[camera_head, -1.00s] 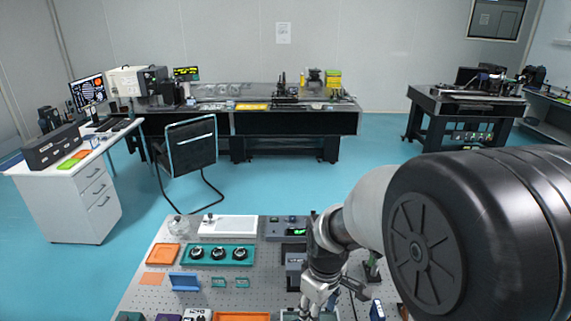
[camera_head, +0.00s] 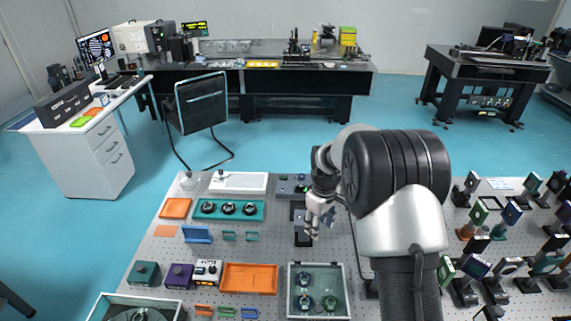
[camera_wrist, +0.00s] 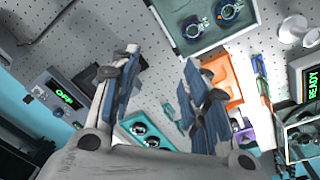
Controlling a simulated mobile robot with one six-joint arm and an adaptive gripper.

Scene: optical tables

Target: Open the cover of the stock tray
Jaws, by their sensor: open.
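A grey-green framed tray (camera_head: 292,290) stands at the front middle of the perforated board, with several round optics inside. I take it as the stock tray; no label is readable, and I cannot tell whether a clear cover lies over it. It also shows at the top of the wrist view (camera_wrist: 196,45), with blue-ringed optics in it. My gripper (camera_head: 312,228) is above the board, behind this tray and apart from it. In the wrist view my gripper (camera_wrist: 163,95) is open, its two blue-padded fingers wide apart with nothing between them.
An orange tray (camera_head: 250,278) lies left of the framed tray. A teal tray (camera_head: 204,217) with three round parts is farther back. A covered-looking box (camera_head: 108,303) sits at front left. Several mounted optics (camera_head: 472,265) crowd the right side. Bare board (camera_head: 262,245) lies behind the orange tray.

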